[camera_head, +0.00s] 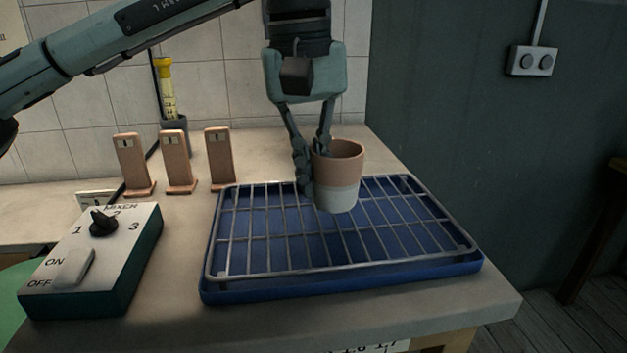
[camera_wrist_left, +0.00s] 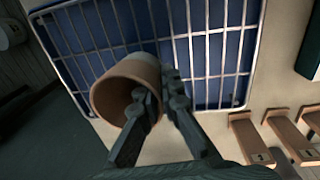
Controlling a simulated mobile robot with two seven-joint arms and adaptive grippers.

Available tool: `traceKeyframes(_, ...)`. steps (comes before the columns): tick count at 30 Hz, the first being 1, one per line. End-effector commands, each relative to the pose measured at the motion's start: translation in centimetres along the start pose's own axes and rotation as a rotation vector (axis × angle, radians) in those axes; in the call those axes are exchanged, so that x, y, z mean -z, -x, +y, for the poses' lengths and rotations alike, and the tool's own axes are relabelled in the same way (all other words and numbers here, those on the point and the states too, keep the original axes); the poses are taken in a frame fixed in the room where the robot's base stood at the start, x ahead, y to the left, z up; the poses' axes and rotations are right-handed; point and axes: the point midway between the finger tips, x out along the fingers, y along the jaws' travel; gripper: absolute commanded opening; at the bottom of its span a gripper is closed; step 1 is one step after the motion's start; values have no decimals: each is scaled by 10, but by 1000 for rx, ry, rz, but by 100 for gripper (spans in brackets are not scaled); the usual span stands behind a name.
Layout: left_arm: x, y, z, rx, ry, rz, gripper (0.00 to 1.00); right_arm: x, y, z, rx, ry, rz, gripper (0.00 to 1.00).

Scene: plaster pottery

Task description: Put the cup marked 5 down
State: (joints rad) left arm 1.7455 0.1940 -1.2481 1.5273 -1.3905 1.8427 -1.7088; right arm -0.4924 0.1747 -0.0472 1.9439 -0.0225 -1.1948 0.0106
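A cup (camera_head: 338,186), terracotta above and pale grey below, is upright over the middle back of the wire rack (camera_head: 222,228). Its number does not show. My left gripper (camera_head: 313,172) is shut on the cup's wall from above, one finger inside the rim and one outside on the left. In the left wrist view the cup (camera_wrist_left: 117,82) shows its open mouth, with the fingers (camera_wrist_left: 163,92) on its rim. I cannot tell if the cup's base touches the wires. The rack lies on a blue tray (camera_head: 340,284). My right gripper is not in view.
A mixer switch box (camera_head: 130,262) stands left of the tray. Three upright terracotta tiles (camera_head: 176,162) stand behind it, near a yellow-topped tool in a dark holder (camera_head: 175,130). The rest of the rack is empty. The table's right edge is close to the tray.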

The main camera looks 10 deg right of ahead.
Motion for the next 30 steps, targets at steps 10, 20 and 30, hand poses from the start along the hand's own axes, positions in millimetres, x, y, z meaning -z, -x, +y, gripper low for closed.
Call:
traceKeyframes(10,0,-13,-1,-1,0,1,0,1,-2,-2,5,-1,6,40)
traceKeyframes(20,0,-15,-2,0,0,1,26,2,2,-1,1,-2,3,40)
traceKeyframes(30,0,-11,-1,0,0,1,26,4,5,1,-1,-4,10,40)
